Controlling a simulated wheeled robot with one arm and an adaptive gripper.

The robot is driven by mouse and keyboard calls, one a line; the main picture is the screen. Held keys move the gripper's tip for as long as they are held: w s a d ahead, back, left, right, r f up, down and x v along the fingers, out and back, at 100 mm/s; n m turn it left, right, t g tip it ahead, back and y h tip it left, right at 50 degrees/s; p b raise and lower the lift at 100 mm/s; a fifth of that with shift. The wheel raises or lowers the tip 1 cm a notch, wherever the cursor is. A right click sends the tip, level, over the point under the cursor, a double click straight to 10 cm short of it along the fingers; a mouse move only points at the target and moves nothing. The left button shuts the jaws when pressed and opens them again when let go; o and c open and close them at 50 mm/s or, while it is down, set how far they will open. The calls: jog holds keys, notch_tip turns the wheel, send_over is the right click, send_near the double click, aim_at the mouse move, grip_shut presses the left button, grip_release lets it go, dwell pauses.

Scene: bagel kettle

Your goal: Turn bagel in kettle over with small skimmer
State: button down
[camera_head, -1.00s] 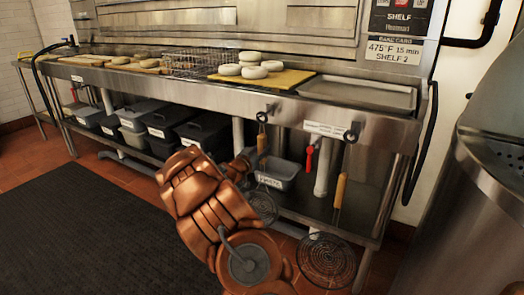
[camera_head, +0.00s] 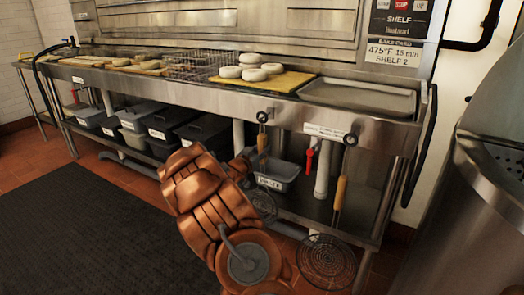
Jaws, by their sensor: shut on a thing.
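The small skimmer hangs upright from the left hook on the steel table's front edge. Its wooden handle (camera_head: 262,141) is in view, and its round mesh head shows lower down, partly behind my arm. My gripper (camera_head: 247,164) is at the lower part of this handle, shut on it; my copper arm hides most of the jaws. A larger skimmer (camera_head: 327,262) with a wooden handle hangs from the right hook. A big round steel vessel (camera_head: 490,185) at the right edge may be the kettle; its inside and any bagel in it are out of view.
Pale bagels (camera_head: 252,74) lie on a yellow board (camera_head: 288,83) on the steel table (camera_head: 230,99). A wire basket (camera_head: 195,63) and an empty tray (camera_head: 360,96) stand beside it. Bins (camera_head: 205,132) fill the lower shelf. A dark mat (camera_head: 80,235) covers clear floor at left.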

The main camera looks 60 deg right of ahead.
jog(key=shift+a, duration=0.1)
jog(key=shift+s+a+r, duration=0.1)
jog(key=shift+a+r, duration=0.05)
jog(key=shift+a, duration=2.05)
jog(key=shift+s+a, duration=0.15)
jog(key=shift+a, duration=2.8)
